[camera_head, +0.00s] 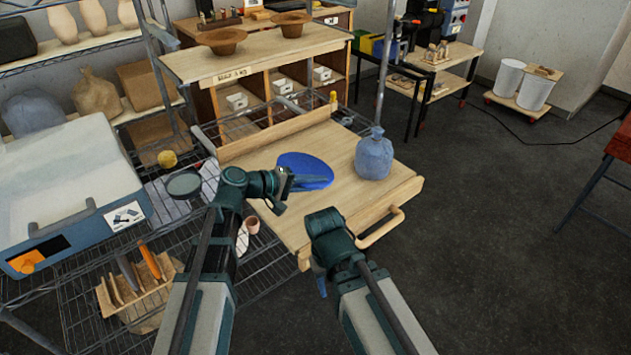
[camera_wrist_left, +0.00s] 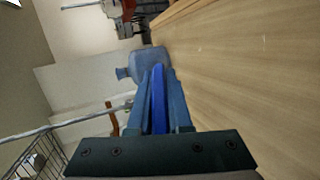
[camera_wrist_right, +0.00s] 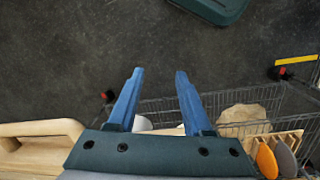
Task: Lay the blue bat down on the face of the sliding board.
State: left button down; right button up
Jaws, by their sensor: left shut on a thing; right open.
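The blue bat (camera_head: 305,168) is a round disc over the left part of the sliding board (camera_head: 345,200), a pale wooden board with a handle. My left gripper (camera_head: 291,183) is shut on the bat's near edge. In the left wrist view the bat (camera_wrist_left: 159,98) shows edge-on between the fingers, roughly parallel to the board's face (camera_wrist_left: 245,60). I cannot tell whether it touches the board. My right gripper (camera_wrist_right: 157,75) is open and empty, pointing down past the board's front edge; the head view shows little of its fingers.
A wooden handle (camera_head: 380,228) juts from the front edge. A wire rack (camera_head: 200,245) with a tool holder (camera_head: 140,290) is at left.

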aim_at(315, 208)
pick_arm(q)
jog(key=shift+f+b, duration=2.85)
jog(key=c, duration=0.8)
grip_release()
jog(key=shift+o, duration=0.2)
jog(key=shift+s+a, duration=0.1)
jog(key=p+v, duration=0.4)
jog(key=v, duration=0.8)
jog(key=shift+s+a+r+p, duration=0.15)
jog(key=shift+a+r+p, duration=0.1)
jog(key=shift+p, duration=0.05)
jog(key=shift+s+a+r, duration=0.1)
jog(key=shift+s+a, duration=0.1)
jog(key=shift+a, duration=0.25)
